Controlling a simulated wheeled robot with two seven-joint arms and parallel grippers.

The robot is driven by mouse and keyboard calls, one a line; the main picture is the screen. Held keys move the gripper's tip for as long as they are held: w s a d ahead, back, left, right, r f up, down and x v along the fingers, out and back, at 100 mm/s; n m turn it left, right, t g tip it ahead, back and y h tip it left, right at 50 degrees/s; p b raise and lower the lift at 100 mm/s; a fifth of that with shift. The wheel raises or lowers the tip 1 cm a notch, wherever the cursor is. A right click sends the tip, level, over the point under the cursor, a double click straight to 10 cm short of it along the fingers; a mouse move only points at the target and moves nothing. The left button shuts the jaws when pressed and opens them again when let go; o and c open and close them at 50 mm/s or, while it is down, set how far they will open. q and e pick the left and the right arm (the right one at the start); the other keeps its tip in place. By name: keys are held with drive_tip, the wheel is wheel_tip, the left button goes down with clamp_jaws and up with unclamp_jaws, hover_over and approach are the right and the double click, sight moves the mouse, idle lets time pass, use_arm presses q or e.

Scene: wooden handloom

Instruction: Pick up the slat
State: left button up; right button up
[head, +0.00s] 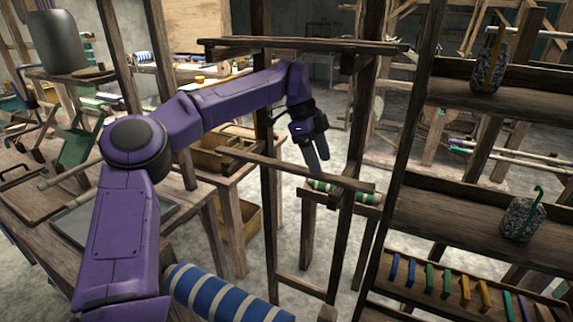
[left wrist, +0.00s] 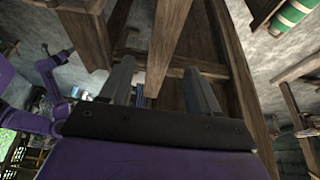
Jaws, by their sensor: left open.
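A long dark wooden bar (head: 270,163), which I take for the slat, slants across the loom frame in the head view. My left gripper (head: 316,165) reaches in from above with its fingers pointing down, close to this bar. In the left wrist view the left gripper (left wrist: 157,70) has its two fingers well apart, with nothing clamped between them. A wooden beam (left wrist: 168,45) runs behind the gap between the fingers; I cannot tell whether it is the slat. The right gripper does not show.
Upright loom posts (head: 268,190) stand close around the left gripper. A green-and-white roll (head: 342,191) lies on a small stand just beyond. A blue-and-white striped roll (head: 225,298) is at the front. Shelves (head: 450,205) with colored pieces stand at the right.

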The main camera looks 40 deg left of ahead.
sight(340, 178)
use_arm(q)
drive_tip(key=d, duration=0.1)
drive_tip(key=w+d+p, duration=0.1)
drive_tip(key=d, duration=0.1)
drive_tip(key=shift+d+r, duration=0.1)
drive_tip(key=shift+d, duration=0.15)
drive_tip(key=x, duration=0.2)
drive_tip(key=shift+d+f, duration=0.25)
drive_tip(key=shift+d, duration=0.2)
drive_tip(key=shift+d+f, duration=0.1)
drive_tip(key=shift+f, duration=0.15)
drive_tip(key=shift+a+f, duration=0.1)
drive_tip(key=shift+a, duration=0.1)
clamp_jaws()
